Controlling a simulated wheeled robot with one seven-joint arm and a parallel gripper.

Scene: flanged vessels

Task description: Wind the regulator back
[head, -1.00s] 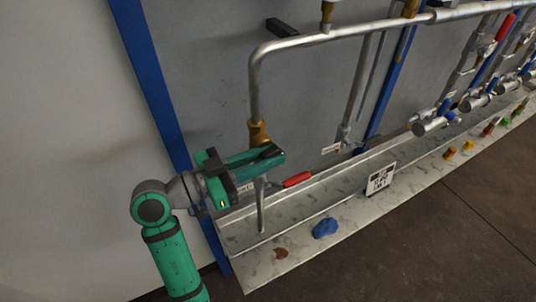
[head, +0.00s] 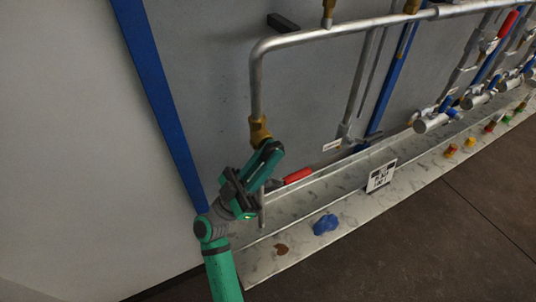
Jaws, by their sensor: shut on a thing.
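What looks like the regulator is a brass fitting (head: 259,131) at the lower end of the bent grey pipe on the left. My gripper (head: 266,156), green and black, is just below the brass, angled up and to the right. Its jaws are shut on the part under the brass, which the fingers mostly hide. A red lever handle (head: 298,175) sticks out to the right, just beyond the fingers. A short vertical pipe (head: 262,208) shows below the gripper.
A pale ledge (head: 300,253) runs along the wall's foot. On it are a blue lump (head: 325,224), a brown patch (head: 281,249) and a black-and-white marker card (head: 381,175). More pipes and valves line the wall to the right. The dark floor in front is clear.

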